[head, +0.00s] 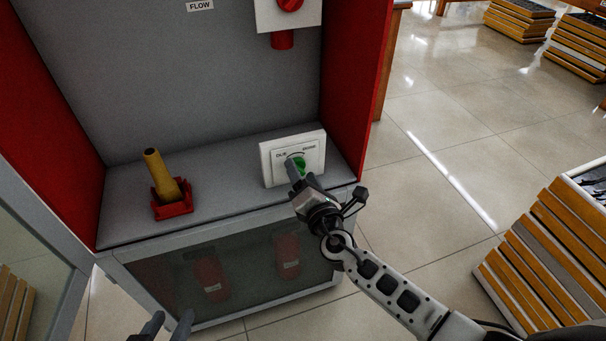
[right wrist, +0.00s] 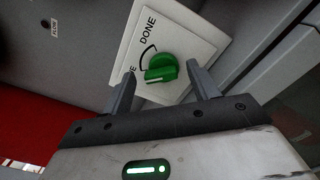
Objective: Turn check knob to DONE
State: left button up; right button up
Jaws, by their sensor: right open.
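The green check knob (head: 300,163) sits on a white plate (head: 315,151) on the cabinet's grey shelf. The plate has a curved line between a left label, apparently DUE, and DONE on the right. In the right wrist view, the knob (right wrist: 160,68) has its ridge toward the partly hidden label ending in E, not toward DONE. My right gripper (head: 296,178) is at the knob; its open fingers (right wrist: 161,70) stand on either side with visible gaps. My left gripper (head: 170,325) is at the bottom edge of the head view, fingers apart, away from the knob.
A yellow-handled item (head: 160,174) stands in a red holder (head: 173,208) on the shelf's left. A red knob (head: 289,4) is on a white box above. Red side walls (head: 358,75) flank the shelf. Slatted wooden crates (head: 545,250) stand at right on the tiled floor.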

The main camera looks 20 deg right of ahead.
jog(key=shift+w, duration=0.15)
jog(key=shift+c, duration=0.3)
jog(key=c, duration=0.9)
jog(key=shift+c, duration=0.2)
